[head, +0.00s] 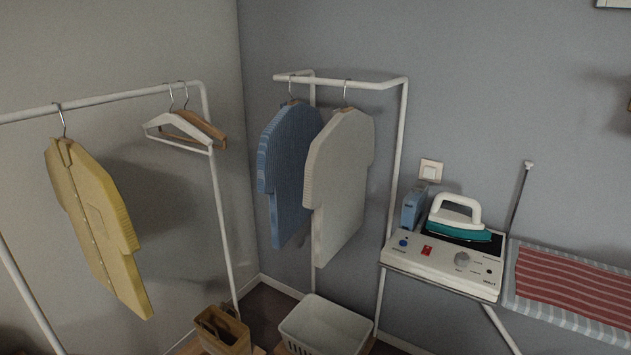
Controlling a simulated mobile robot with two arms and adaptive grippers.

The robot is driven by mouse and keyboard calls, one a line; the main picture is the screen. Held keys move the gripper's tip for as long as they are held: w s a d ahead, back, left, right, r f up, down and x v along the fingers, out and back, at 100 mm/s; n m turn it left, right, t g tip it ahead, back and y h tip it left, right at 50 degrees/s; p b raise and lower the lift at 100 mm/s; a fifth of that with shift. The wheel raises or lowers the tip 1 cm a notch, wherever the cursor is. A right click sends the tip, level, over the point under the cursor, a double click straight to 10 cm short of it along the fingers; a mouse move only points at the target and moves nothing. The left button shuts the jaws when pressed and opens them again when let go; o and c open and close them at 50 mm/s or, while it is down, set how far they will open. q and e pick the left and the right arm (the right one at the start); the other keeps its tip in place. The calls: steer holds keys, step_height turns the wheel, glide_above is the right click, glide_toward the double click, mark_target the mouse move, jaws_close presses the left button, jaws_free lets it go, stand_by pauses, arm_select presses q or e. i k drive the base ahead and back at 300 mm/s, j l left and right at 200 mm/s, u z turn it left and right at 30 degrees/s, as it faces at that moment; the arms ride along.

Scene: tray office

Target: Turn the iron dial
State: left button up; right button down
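The iron (457,218), with a white handle and a teal body, rests on top of a white ironing station (415,262) at the right of the head view. On the station's sloped front panel is a grey round dial (462,259), right of a red switch (427,250) and a blue button (403,242). The dial's setting is too small to read. Neither of my grippers is in view.
A striped ironing board (575,287) adjoins the station on the right. Clothes racks with a yellow shirt (95,225), a blue shirt (288,170) and a white shirt (340,180) stand left. A white basket (325,325) and a brown box (222,330) are below.

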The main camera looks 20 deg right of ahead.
mark_target(461, 259)
steer(key=z, duration=1.25)
